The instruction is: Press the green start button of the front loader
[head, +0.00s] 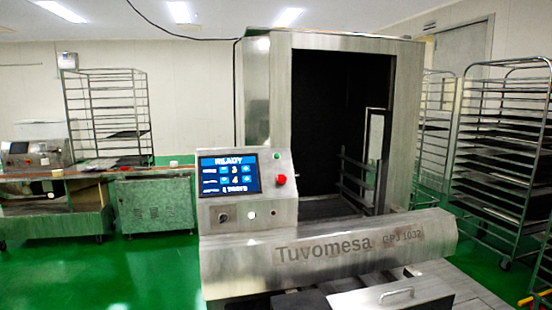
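The front loader (330,249) is a steel machine marked Tuvomesa, standing in the middle of the head view. Its control panel (240,160) is at the front left, with a lit blue screen (229,174) that reads READY. Below the screen are a dark knob (222,216), a small pale round button (251,215) and another small round control (274,212). A red button (281,180) sticks out right of the screen. Neither gripper shows in the head view, and nothing covers the panel.
Behind the panel is a tall steel cabinet (257,90) with a dark opening. A rack with trays (505,150) stands at the right. Green floor (130,270) is clear at the front left.

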